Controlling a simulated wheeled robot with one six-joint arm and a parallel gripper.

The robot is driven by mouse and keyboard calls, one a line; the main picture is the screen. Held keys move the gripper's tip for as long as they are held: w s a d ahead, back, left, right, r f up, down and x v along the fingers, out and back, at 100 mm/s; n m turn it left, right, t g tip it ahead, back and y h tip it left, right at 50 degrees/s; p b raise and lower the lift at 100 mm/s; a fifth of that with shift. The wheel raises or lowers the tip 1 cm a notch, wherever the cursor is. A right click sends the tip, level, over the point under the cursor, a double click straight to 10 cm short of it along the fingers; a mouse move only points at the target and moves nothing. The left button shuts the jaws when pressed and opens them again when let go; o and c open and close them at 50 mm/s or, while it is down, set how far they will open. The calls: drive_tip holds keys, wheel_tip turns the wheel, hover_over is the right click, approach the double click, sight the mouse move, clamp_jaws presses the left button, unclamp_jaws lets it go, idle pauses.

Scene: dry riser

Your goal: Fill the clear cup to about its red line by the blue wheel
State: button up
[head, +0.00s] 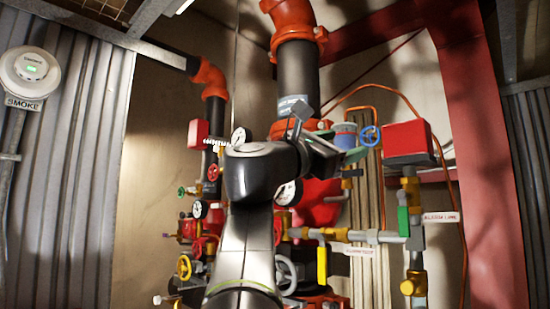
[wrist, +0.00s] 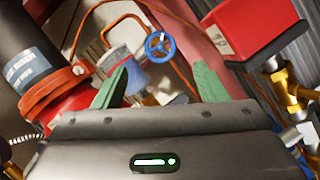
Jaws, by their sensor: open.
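The blue wheel (head: 370,136) stands on the orange pipe to the right of my gripper in the head view. In the wrist view the wheel (wrist: 160,47) shows above and between my two green fingers. A small cup-like vessel (head: 345,135) with bluish lower part is just left of the wheel; it also shows in the wrist view (wrist: 131,74), partly behind the left finger. Its red line and fill level are too small to tell. My gripper (wrist: 158,80) is open and empty, its fingers apart and short of the wheel; it also shows in the head view (head: 330,132).
A red box (head: 407,142) on yellow and grey piping stands right of the wheel. A thick black riser with red couplings (head: 297,75) rises close on the left. A red column (head: 480,150) stands far right.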

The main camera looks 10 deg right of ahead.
sight(368, 137)
drive_tip(key=p+x, duration=0.3)
drive_tip(key=x, duration=0.7)
drive_tip(key=shift+w, duration=0.1)
drive_tip(key=shift+c, duration=0.3)
